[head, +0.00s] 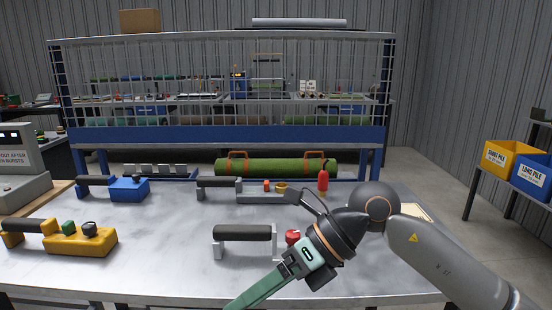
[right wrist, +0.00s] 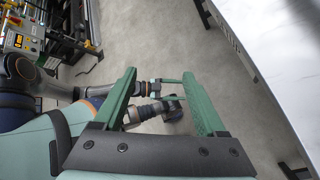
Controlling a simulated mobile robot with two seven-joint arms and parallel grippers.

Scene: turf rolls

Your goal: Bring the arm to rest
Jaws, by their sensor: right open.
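My right arm (head: 440,253) comes in from the right of the head view, bent, with its wrist over the front of the metal workbench (head: 150,265). My right gripper (head: 255,290) points down and left, and its tips run out of the bottom of the picture. In the right wrist view, the two green fingers of my right gripper (right wrist: 160,74) stand wide apart with nothing between them. Beyond them, over the floor, are parts of my own other arm and what looks like my left gripper (right wrist: 170,90), small and partly covered. The left gripper is outside the head view.
A black-handled tool (head: 245,233) and a red knob (head: 292,237) are close to my right wrist. Yellow (head: 85,240) and blue (head: 130,188) tools stand at left. A green turf roll (head: 275,167) lies behind. Bins (head: 512,160) are at right. The bench edge (right wrist: 265,80) is beside the gripper.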

